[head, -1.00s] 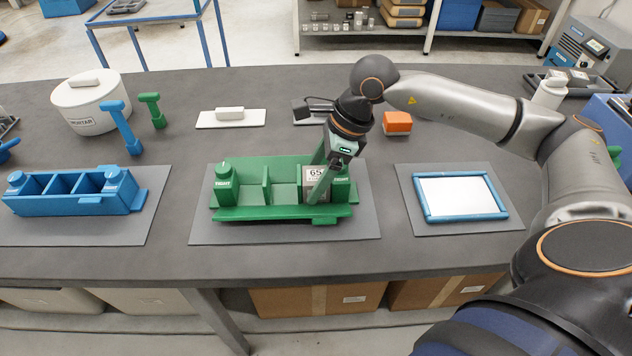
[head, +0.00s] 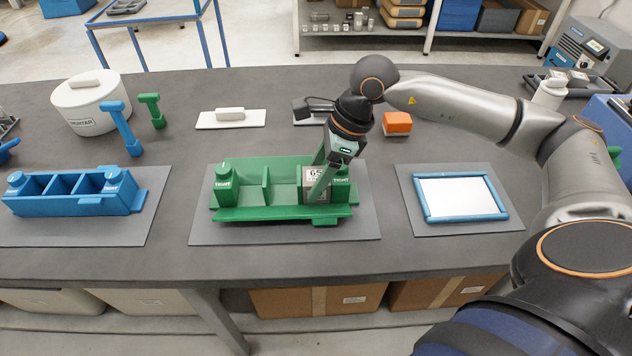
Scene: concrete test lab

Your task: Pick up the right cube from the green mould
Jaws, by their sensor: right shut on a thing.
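The green mould (head: 235,212) lies on a grey mat (head: 215,232) in the middle of the bench. Its left and middle compartments look empty. A grey cube (head: 313,176) with a printed label reading "65" sits in the right compartment. My right gripper (head: 325,178) reaches down over the mould, with one green finger in front of the cube and the other behind it. It is shut on the cube, which is still within the mould. The front finger covers part of the cube's face. My left gripper is not in view.
A blue mould (head: 75,203) lies on a mat at the left, and a blue-framed white panel (head: 459,197) at the right. Behind are a white mortar tub (head: 92,105), blue and green tampers, a white float (head: 232,119) and an orange-topped block (head: 397,123).

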